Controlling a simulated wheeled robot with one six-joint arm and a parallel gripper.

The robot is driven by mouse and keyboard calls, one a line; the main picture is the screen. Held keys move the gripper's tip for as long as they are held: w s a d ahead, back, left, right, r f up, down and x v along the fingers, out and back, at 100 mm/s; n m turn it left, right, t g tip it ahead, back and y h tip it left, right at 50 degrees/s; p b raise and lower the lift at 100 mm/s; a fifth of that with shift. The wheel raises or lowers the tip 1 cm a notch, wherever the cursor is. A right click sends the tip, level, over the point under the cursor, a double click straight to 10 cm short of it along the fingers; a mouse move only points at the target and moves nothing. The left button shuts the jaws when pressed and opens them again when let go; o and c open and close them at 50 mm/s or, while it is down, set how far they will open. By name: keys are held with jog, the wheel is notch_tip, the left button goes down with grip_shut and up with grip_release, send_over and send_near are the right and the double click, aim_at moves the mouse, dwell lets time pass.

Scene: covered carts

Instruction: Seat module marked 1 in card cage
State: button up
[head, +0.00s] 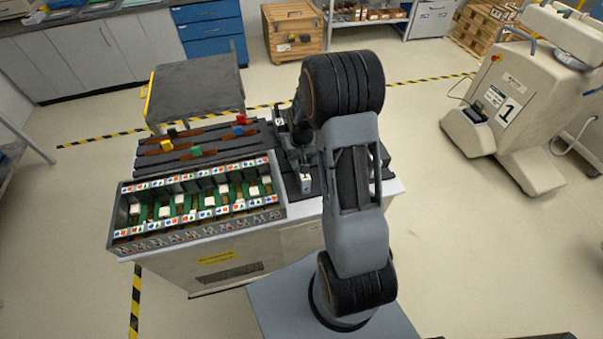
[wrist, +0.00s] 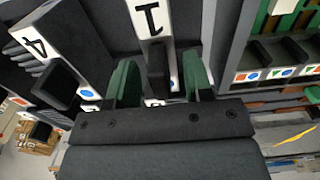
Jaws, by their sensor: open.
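In the wrist view, the module marked 1 (wrist: 150,18) has a white face with a black number, upside down in this view, and a dark handle. My gripper (wrist: 160,72) is open, with its green fingers on either side of that handle. I cannot tell whether they touch it. A module marked 4 (wrist: 35,42), also with a dark handle, lies to the left. The card cage (head: 285,211) is a grey open box at the cart's front left in the head view, with green cards and coloured marks along its slots. Its edge shows at the right in the wrist view (wrist: 238,50).
A dark rack (head: 180,158) with red, blue, yellow and dark pieces lies behind the cage. A dark-topped cart (head: 197,85) stands beyond. A beige machine labelled 1 (head: 520,130) stands far right. Floor right of the cart is clear.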

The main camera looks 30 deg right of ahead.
jog(key=shift+f, duration=0.35)
grip_shut()
dwell(0.5)
